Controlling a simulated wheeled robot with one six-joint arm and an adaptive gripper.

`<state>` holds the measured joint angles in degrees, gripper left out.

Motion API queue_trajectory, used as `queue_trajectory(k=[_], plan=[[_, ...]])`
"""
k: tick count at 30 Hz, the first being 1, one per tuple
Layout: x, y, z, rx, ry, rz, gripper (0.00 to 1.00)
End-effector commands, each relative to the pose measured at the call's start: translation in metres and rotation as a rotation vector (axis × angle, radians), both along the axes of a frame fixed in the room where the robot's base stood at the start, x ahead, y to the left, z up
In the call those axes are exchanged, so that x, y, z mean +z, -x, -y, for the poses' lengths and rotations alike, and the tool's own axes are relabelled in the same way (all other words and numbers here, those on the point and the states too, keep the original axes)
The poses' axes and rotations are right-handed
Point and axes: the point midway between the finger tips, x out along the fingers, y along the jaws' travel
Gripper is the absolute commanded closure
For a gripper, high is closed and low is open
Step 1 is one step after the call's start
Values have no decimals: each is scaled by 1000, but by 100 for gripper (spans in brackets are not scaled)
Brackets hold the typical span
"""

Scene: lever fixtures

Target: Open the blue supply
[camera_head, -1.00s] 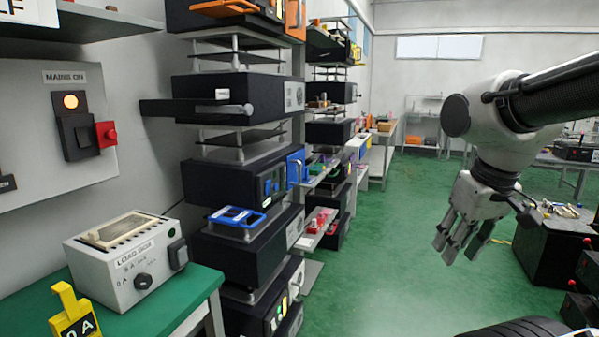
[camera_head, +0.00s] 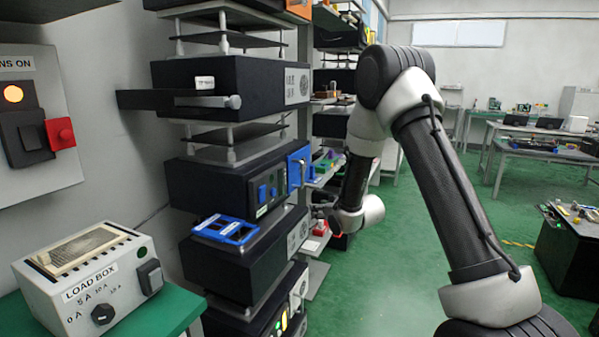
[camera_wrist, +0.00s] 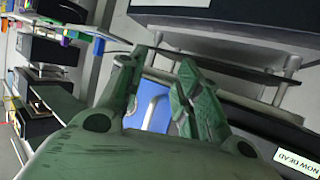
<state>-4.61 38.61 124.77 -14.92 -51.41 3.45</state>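The blue supply is a dark box in the rack with a blue switch panel (camera_head: 267,189) on its front. A blue hinged-looking part with a handle (camera_head: 298,168) stands at its right front corner. In the wrist view a blue panel with a pale, loop-like handle (camera_wrist: 153,106) shows between and beyond my fingers. My gripper (camera_wrist: 160,62) is open, its two green-grey fingers apart on either side of that handle. I cannot tell whether they touch it. In the head view my gripper is small and partly hidden near the rack, just right of and below the blue part.
A blue tray-like frame (camera_head: 226,229) lies on the box below. The load box (camera_head: 95,279) stands on a green bench at left.

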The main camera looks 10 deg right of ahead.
Motion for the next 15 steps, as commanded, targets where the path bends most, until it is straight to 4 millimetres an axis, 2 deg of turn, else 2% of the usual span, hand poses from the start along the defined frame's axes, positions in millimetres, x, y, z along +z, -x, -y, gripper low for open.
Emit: queue_trajectory(k=[1, 3, 6, 11, 15], plan=[[30, -12, -6, 15, -35, 108, 66], [59, -19, -13, 34, -78, 224, 66], [85, -20, -18, 48, -117, 324, 66], [98, -29, -22, 53, -137, 373, 66], [97, -49, -30, 52, -138, 371, 66]])
